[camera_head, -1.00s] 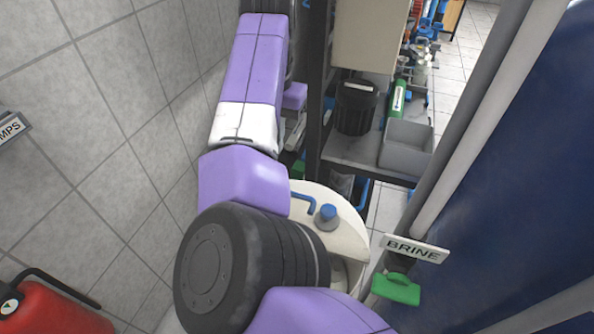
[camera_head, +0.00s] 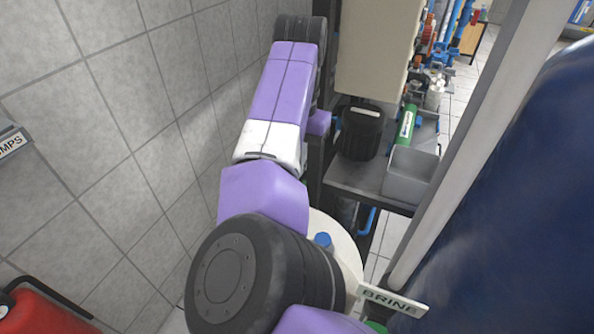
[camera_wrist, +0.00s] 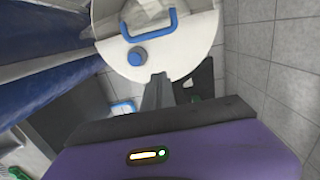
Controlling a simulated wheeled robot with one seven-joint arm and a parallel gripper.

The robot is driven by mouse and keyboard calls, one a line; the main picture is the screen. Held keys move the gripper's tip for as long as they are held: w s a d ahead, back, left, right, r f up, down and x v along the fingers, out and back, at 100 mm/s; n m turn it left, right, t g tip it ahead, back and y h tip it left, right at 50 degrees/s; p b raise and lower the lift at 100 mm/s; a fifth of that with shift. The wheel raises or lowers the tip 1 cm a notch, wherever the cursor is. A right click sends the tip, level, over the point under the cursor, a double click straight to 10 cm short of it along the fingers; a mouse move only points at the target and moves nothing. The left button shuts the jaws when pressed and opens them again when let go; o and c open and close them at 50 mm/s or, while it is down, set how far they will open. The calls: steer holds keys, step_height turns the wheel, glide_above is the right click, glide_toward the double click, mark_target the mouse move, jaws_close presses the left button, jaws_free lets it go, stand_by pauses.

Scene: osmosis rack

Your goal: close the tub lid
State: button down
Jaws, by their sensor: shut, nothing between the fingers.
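The cream tub (camera_head: 350,262) is mostly hidden behind my arm in the head view, with a blue knob (camera_head: 323,240) on its top. In the wrist view its pale round lid (camera_wrist: 185,48) carries a blue U-shaped handle (camera_wrist: 151,38) and a blue knob (camera_wrist: 137,56). A greyish area shows beyond the handle; I cannot tell whether it is the tub's opening. My gripper (camera_wrist: 156,84) is shut and empty, its tip close to the lid's near edge in the picture. I cannot tell whether it touches. The fingers are hidden in the head view.
A shelf with a black bin (camera_head: 360,132) and a grey box (camera_head: 408,175) stands beyond the tub. A BRINE sign (camera_head: 392,300) and a large dark blue tank (camera_head: 520,190) are on the right. A tiled wall (camera_head: 120,130) is close on the left. A red container (camera_head: 45,315) is at lower left.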

steer(key=s+a+f+p, duration=0.1)
steer(key=s+f, duration=0.3)
steer(key=f, duration=0.4)
steer(key=shift+a+f+p, duration=0.3)
steer(key=shift+p, duration=0.1)
steer(key=shift+s, duration=0.15)
